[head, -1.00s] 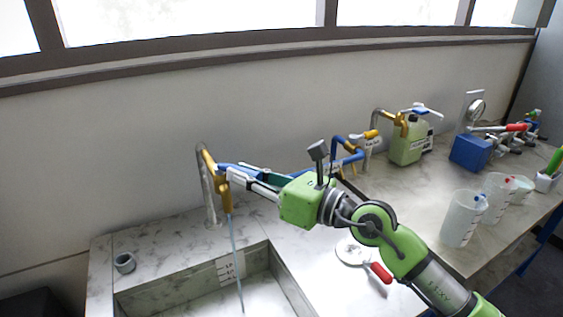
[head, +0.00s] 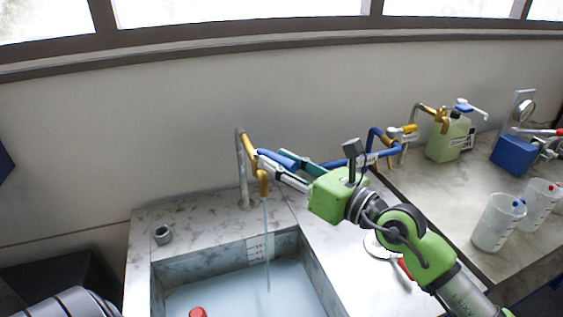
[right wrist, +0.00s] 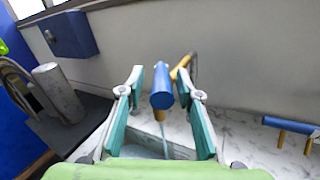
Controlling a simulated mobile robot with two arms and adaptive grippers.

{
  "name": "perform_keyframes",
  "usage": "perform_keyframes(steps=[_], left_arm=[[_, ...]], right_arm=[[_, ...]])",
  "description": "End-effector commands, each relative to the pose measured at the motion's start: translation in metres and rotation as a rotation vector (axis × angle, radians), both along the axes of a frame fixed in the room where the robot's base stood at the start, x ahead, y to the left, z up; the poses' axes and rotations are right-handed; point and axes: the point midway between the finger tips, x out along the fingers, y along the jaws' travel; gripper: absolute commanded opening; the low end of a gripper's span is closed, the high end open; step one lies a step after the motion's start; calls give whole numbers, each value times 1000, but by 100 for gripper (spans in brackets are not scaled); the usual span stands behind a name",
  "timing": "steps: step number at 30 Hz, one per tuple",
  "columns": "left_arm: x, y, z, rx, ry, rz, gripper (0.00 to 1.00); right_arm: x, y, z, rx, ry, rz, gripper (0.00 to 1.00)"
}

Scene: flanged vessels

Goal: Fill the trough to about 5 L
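The trough (head: 313,262) is a grey marbled stone basin at the bottom of the head view. Pale blue water (head: 235,290) covers its visible floor. A marked scale label (head: 258,248) is on its back wall; I cannot read the level. The brass tap (head: 250,150) runs a thin stream (head: 267,235) into it. My right gripper (right wrist: 160,100) is open, its teal fingers on either side of the tap's blue lever (right wrist: 162,88), with gaps visible on both sides. The lever also shows in the head view (head: 277,159). My left gripper is not in view.
A second blue-handled tap (head: 378,140) stands to the right along the wall. A green canister (head: 447,138), a blue box (head: 510,155) and clear measuring jugs (head: 497,222) stand on the right bench. Something red (head: 197,313) shows at the bottom.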

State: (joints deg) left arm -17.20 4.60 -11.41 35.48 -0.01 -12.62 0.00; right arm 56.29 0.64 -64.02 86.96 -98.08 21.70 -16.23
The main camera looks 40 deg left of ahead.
Motion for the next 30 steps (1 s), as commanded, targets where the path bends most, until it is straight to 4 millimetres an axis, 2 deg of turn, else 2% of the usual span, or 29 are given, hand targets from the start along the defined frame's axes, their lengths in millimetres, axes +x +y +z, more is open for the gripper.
perform_keyframes(steps=[5, 8, 21, 25, 30], left_arm=[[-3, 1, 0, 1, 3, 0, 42], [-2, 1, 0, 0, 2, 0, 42], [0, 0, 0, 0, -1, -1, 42], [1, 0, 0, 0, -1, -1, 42], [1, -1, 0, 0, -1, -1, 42]], right_arm=[[1, -2, 0, -1, 0, -1, 32], [0, -10, -1, -2, 0, -3, 32], [-12, -95, -1, -2, 0, -3, 32], [-15, -111, -1, -1, 0, -2, 32], [-17, -119, 0, -1, 0, 0, 32]])
